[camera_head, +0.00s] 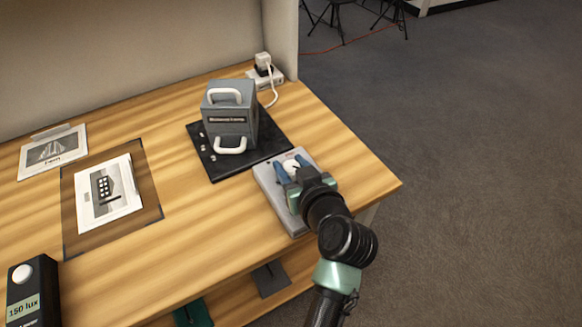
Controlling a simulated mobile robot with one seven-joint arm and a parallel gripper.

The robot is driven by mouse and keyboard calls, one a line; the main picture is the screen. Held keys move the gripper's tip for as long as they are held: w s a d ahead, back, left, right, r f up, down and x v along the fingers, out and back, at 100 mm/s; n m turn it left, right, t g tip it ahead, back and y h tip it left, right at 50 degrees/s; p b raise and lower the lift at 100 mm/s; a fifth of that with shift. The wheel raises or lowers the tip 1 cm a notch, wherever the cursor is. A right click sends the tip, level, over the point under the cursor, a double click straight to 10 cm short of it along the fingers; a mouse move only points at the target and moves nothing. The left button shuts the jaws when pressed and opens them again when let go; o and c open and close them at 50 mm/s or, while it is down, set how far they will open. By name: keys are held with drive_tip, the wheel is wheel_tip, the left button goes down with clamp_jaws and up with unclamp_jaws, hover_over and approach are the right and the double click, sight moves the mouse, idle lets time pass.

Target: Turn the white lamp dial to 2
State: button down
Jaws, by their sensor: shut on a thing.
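The white lamp dial (291,166) sits on top of a light grey control box (270,183) near the right end of the wooden table. My gripper (289,171) is over the box, its blue fingers on either side of the dial and shut on it. The gripper and wrist cover the lower right part of the box. The dial's pointer and the numbers around it are too small and too covered to read.
A grey archival box (231,120) with white handles stands on a black mat (206,160) just behind the control box. A power strip (265,77) is at the back. Printed sheets (108,193) and a black 150 lux meter (45,290) lie left. The table's right edge is close.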

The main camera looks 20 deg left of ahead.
drive_tip(key=shift+n+g+y, duration=0.3)
drive_tip(key=shift+n+g, duration=0.1)
drive_tip(key=shift+c, duration=2.2)
unclamp_jaws()
drive_tip(key=v, duration=1.3)
drive_tip(key=shift+p, duration=0.3)
